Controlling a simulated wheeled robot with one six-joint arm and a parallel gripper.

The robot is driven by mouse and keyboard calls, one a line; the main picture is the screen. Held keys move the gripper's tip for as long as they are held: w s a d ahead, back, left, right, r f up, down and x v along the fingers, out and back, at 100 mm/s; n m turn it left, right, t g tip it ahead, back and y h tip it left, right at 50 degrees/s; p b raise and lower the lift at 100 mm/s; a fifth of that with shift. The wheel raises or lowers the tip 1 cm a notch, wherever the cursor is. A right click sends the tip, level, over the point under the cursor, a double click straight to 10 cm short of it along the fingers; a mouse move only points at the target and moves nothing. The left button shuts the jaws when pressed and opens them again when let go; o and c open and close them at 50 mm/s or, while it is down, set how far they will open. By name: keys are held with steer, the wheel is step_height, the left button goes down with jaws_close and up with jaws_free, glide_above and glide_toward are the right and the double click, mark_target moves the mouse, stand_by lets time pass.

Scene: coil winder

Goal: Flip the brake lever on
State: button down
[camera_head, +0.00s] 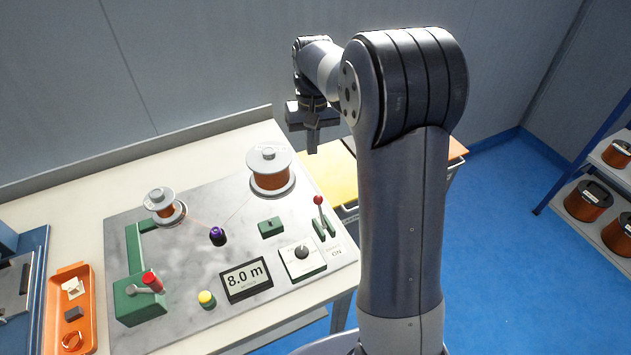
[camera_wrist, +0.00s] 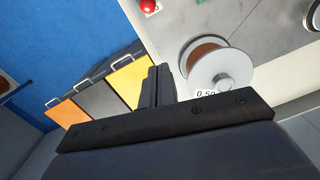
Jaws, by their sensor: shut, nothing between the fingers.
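The brake lever (camera_head: 320,213) is a thin stem with a red ball knob, standing between green brackets at the right side of the grey winder plate. Its knob leans toward the back, away from a label reading "ON" (camera_head: 336,252) on the near side. In the wrist view the red knob (camera_wrist: 148,6) shows at the top edge. My gripper (camera_head: 313,148) is shut and empty, pointing down, high beyond the lever and apart from it. Its closed fingers (camera_wrist: 158,85) also show in the wrist view.
A large copper spool (camera_head: 270,178) stands left of the lever, near my gripper. A dial box (camera_head: 302,259), a display reading 8.0 m (camera_head: 247,280) and a red-handled crank (camera_head: 151,281) sit on the plate.

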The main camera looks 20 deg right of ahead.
mark_target(320, 212)
steer(key=s+f+p, duration=0.1)
steer(key=s+f, duration=0.3)
steer(key=f, duration=0.4)
steer(key=shift+s+a+f, duration=0.15)
steer(key=shift+s+f, duration=0.05)
steer(key=shift+f, duration=0.2)
steer(key=shift+s, duration=0.1)
steer(key=shift+s+r+t+b, duration=0.15)
steer(key=shift+s+t+b, duration=0.05)
steer(key=shift+t+b, duration=0.2)
